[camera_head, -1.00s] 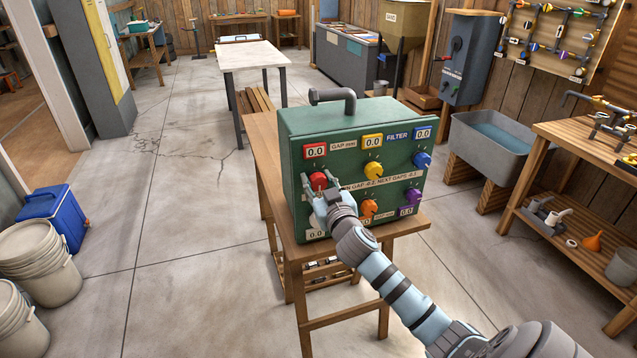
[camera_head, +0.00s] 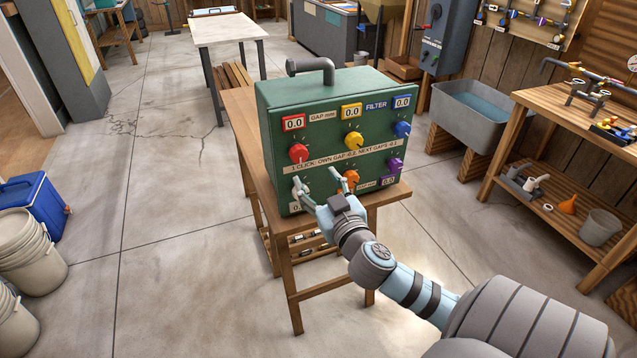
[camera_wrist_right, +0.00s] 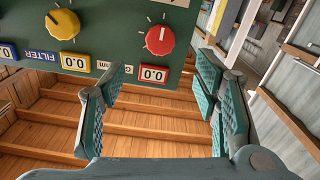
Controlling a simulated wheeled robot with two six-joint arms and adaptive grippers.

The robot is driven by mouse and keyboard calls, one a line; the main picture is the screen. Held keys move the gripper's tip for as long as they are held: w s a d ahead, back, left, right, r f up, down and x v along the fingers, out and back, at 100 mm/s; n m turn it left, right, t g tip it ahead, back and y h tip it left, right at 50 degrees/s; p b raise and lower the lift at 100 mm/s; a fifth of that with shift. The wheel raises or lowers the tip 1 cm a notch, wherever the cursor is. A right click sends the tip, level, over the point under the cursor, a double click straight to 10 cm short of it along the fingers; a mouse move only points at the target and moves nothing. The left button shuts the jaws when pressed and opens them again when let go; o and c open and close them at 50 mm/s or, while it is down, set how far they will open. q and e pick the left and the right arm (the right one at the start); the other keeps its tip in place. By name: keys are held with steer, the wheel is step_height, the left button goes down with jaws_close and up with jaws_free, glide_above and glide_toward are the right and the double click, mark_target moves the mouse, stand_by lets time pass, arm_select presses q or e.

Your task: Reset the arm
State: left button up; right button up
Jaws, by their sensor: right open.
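My right gripper (camera_head: 318,185) is open and empty in front of the lower left part of the green control box (camera_head: 262,130). In the wrist view, its spread teal-padded fingers (camera_wrist_right: 163,75) have nothing between them. The red knob (camera_head: 298,153) is uncovered and lies above the gripper in the head view; it shows in the wrist view (camera_wrist_right: 160,40) too, apart from the fingers. The yellow knob (camera_head: 354,140) and blue knob (camera_head: 402,129) are clear. The gripper partly overlaps the lower row near the orange knob (camera_head: 350,178). My left gripper is out of view.
The box stands on a wooden table (camera_head: 238,115). Three upper displays read 0.0. A blue cooler (camera_head: 35,208) and buckets (camera_head: 25,250) are at left. A grey basin (camera_head: 440,105) and wooden workbench (camera_head: 560,110) are at right. Open floor lies left of the table.

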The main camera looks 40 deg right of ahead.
stand_by(0.5)
steer(key=s+d+f+n+g+y, duration=0.1)
steer(key=s+f+n+g, duration=0.15)
steer(key=f, duration=0.85)
steer(key=s+d+f+n+g, duration=0.1)
steer(key=s+d+f+g, duration=0.15)
steer(key=f, duration=0.95)
steer(key=s+d+f+n+g+y, duration=0.1)
steer(key=s+f+g, duration=0.2)
steer(key=f, duration=0.8)
steer(key=s+a+f+g, duration=0.4)
steer(key=s+f, duration=0.9)
steer(key=s+a+f+m+g+y, duration=0.1)
steer(key=s+a+f, duration=0.3)
steer(key=s, duration=0.5)
steer(key=s+a+f+m+g+y, duration=0.1)
steer(key=s+a+f, duration=0.3)
steer(key=s+a, duration=0.4)
steer(key=shift+s+g+y, duration=0.5)
steer(key=shift+s+g, duration=0.15)
steer(key=shift+g, duration=0.25)
